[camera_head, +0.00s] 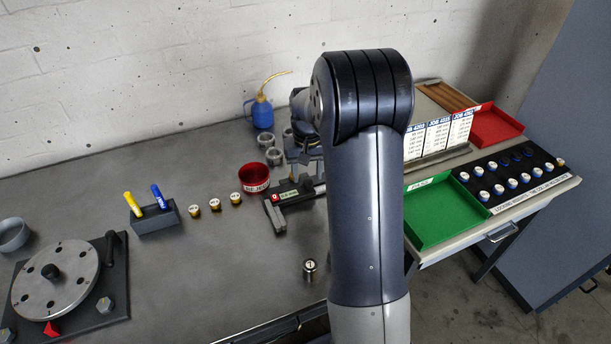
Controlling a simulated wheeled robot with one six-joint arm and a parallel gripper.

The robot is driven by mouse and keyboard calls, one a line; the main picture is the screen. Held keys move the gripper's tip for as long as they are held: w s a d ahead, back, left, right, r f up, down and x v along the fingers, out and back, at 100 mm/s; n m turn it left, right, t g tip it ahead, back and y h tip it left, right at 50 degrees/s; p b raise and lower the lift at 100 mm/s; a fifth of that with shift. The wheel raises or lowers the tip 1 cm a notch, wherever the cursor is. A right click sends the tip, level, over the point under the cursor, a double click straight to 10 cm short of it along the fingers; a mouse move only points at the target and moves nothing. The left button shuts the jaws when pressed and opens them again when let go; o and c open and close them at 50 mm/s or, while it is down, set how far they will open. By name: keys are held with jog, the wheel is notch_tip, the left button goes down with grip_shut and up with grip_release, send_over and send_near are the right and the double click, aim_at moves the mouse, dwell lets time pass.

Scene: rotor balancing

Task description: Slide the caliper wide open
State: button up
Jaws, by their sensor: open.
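The caliper (272,213) lies on the grey workbench just left of my arm. My gripper (304,174) is open, pointing down over or just behind the caliper's beam. My arm covers part of the gripper, and I cannot tell whether its fingers touch the caliper.
A red bowl (254,178) stands close behind the caliper. Metal cups (274,157) and a blue oil can (262,113) are farther back. A small weight (309,266) stands in front. Brass weights (215,204), a pen block (156,219) and the rotor disc (54,283) are left.

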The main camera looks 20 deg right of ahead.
jog(key=shift+f, duration=1.1)
jog(key=shift+s, duration=0.1)
grip_shut()
jog(key=shift+d, duration=0.1)
